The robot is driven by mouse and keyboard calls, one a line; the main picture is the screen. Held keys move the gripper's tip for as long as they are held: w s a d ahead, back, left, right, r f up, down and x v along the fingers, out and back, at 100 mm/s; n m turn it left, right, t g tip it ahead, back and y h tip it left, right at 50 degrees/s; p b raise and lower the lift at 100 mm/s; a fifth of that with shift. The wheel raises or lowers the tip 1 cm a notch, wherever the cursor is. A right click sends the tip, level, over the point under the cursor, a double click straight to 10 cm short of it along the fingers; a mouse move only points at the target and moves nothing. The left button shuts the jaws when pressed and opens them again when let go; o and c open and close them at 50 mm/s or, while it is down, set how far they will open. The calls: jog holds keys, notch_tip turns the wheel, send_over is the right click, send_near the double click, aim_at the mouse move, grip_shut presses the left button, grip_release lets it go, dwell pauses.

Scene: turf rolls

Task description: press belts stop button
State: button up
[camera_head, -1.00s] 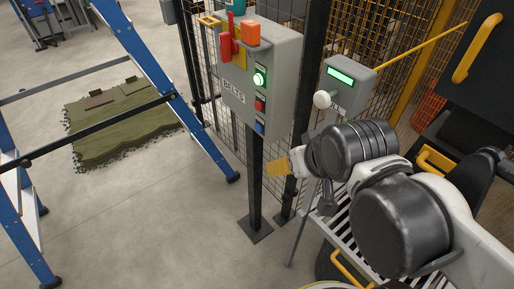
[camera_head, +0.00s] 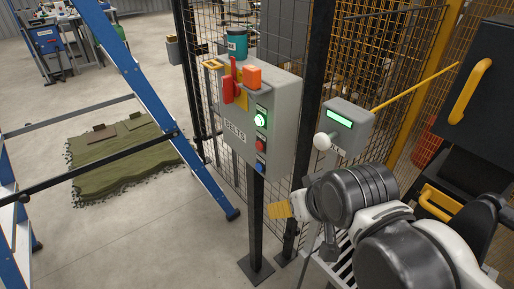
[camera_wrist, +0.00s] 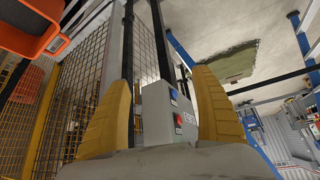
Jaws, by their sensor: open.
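The grey BELTS control box (camera_head: 279,138) stands on a dark post in the head view. Its front has a lit green button (camera_head: 261,119), a red button (camera_head: 261,146) below it and a blue button (camera_head: 260,168) lowest. My gripper (camera_head: 280,206) is below and slightly right of the buttons in the picture, apart from the box. In the wrist view, my gripper (camera_wrist: 162,105) is open, with a yellow finger on either side. The box (camera_wrist: 155,118), its red button (camera_wrist: 179,120) and blue button (camera_wrist: 173,97) show between the fingers, inverted, with nothing held.
A red lever (camera_head: 228,88), an orange block (camera_head: 252,78) and a teal cup (camera_head: 237,43) are at the box's top. A grey box with a green display (camera_head: 345,128) and white knob is right. Mesh fencing stands behind; a blue ladder (camera_head: 140,75) and turf (camera_head: 120,155) are left.

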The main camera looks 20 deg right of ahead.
grip_shut()
dwell(1.4)
